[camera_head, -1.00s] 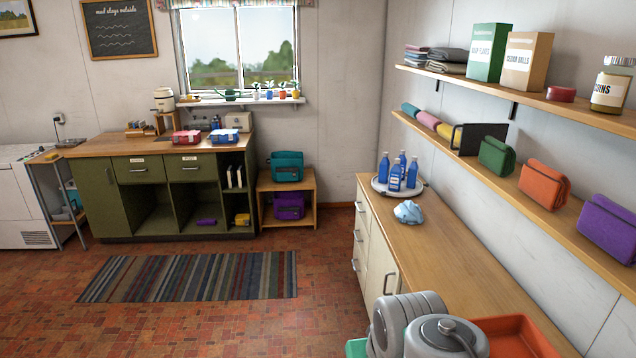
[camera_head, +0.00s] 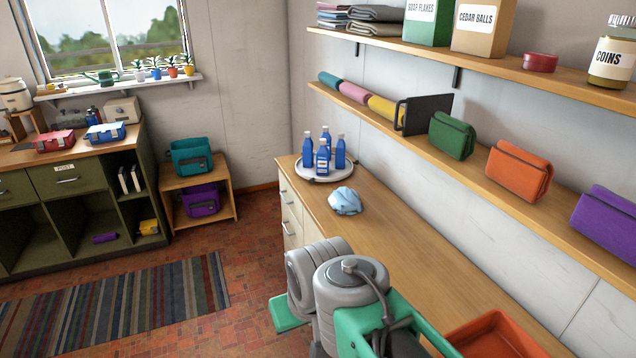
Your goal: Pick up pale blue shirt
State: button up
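The pale blue shirt (camera_head: 344,201) lies crumpled in a small heap on the wooden counter (camera_head: 400,246) along the right wall. It sits just in front of a round white tray (camera_head: 310,172) and is apart from it. Part of my grey and green arm shows at the bottom middle, nearer than the shirt and over the counter's near left edge. My gripper's fingers cannot be made out, so whether it is open or shut does not show. Nothing is seen touching the shirt.
Several blue bottles (camera_head: 322,158) stand on the tray behind the shirt. An orange tray (camera_head: 494,336) lies on the near counter. A low shelf with colored pouches (camera_head: 519,172) overhangs the counter's right side. Floor left of the counter is free, with a striped rug (camera_head: 130,305).

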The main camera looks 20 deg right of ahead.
aim_at(346, 200)
jog(key=i, duration=3.45)
jog(key=z, duration=0.5)
